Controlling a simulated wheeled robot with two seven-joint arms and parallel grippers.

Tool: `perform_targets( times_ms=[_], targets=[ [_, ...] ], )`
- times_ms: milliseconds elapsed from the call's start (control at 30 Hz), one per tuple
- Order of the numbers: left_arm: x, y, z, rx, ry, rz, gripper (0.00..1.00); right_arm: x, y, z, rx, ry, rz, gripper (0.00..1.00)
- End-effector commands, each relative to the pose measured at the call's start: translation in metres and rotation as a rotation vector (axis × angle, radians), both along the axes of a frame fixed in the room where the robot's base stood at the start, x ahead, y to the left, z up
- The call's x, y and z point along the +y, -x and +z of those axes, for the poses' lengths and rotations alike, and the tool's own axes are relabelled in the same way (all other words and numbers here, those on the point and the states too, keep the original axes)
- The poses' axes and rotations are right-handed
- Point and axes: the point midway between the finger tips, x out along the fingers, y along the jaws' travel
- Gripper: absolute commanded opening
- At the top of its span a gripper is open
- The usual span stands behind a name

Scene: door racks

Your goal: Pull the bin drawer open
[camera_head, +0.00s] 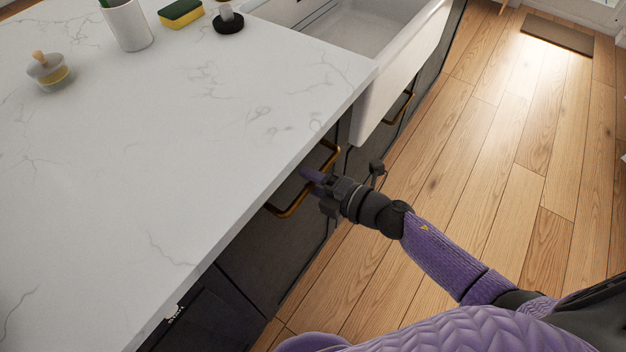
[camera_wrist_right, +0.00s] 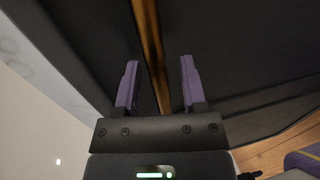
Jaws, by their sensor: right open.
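The bin drawer (camera_head: 287,240) has a dark front below the white counter and a long brass handle (camera_head: 290,209). It looks closed, flush with the cabinet front. My right gripper (camera_head: 312,178) is at this handle, partly hiding its middle. In the right wrist view the brass handle (camera_wrist_right: 150,50) runs between the two purple fingers of my open right gripper (camera_wrist_right: 158,85). Gaps show on both sides of the bar, so the fingers are around it without gripping. My left gripper is not in view.
The white marbled counter (camera_head: 170,150) overhangs the drawer fronts. A white sink (camera_head: 385,90) and another brass handle (camera_head: 403,108) are farther along. The wood floor (camera_head: 500,150) is clear.

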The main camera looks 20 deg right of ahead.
Motion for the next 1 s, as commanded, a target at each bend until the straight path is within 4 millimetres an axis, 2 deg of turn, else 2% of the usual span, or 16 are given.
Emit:
perform_targets(
  times_ms=[67, 300, 333, 1000],
  targets=[
    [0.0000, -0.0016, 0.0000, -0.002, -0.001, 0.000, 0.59, -0.0001, 0.0001, 0.0001, 0.000, 0.000, 0.000, 0.53],
    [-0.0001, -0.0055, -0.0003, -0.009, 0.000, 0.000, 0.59, -0.0004, 0.0003, 0.0001, 0.000, 0.000, 0.000, 0.02],
    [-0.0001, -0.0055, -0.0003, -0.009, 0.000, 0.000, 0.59, -0.0004, 0.0003, 0.0001, 0.000, 0.000, 0.000, 0.00],
    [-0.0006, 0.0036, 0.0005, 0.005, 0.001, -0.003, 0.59, -0.0006, 0.0005, -0.0003, 0.001, 0.001, 0.000, 0.00]
  ],
)
